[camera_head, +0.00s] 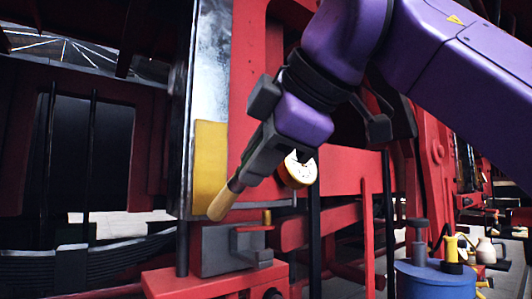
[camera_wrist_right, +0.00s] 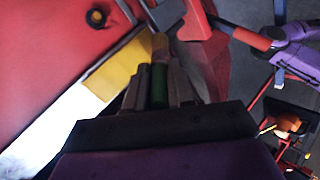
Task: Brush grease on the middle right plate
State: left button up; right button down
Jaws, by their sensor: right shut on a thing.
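The upright plate (camera_head: 212,60) is bare shiny metal above, with a yellow grease-coloured patch (camera_head: 207,160) on its lower part. The plate also shows at the left in the right wrist view (camera_wrist_right: 45,128), with the yellow patch (camera_wrist_right: 115,75) near its upper end. My right gripper (camera_head: 240,179) is shut on the brush (camera_head: 222,202), whose tan end points down and left. The brush overlaps the patch's lower right corner; I cannot tell whether they touch. In the right wrist view, a green part of the brush (camera_wrist_right: 158,85) sits between the fingers. My left gripper is not seen.
A grey block (camera_head: 220,254) sits on a red ledge (camera_head: 205,281) below the brush. A round white-faced gauge (camera_head: 300,170) is close behind my right gripper. A blue drum (camera_head: 433,283) carrying small items stands at the lower right. Red framework surrounds the plate.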

jog(key=shift+w+a, duration=0.35)
jog(key=shift+w, duration=0.15)
dwell(0.6)
jog(key=shift+p, duration=0.3)
notch_tip(320, 180, up, 4)
jog(key=p, duration=0.3)
jog(key=shift+s+r+p, duration=0.1)
jog(key=shift+s+p, duration=0.05)
jog(key=shift+p, duration=0.25)
notch_tip(320, 180, down, 4)
jog(key=b, duration=0.4)
jog(key=shift+f, duration=0.2)
jog(key=shift+r, duration=0.1)
jog(key=shift+d, duration=0.1)
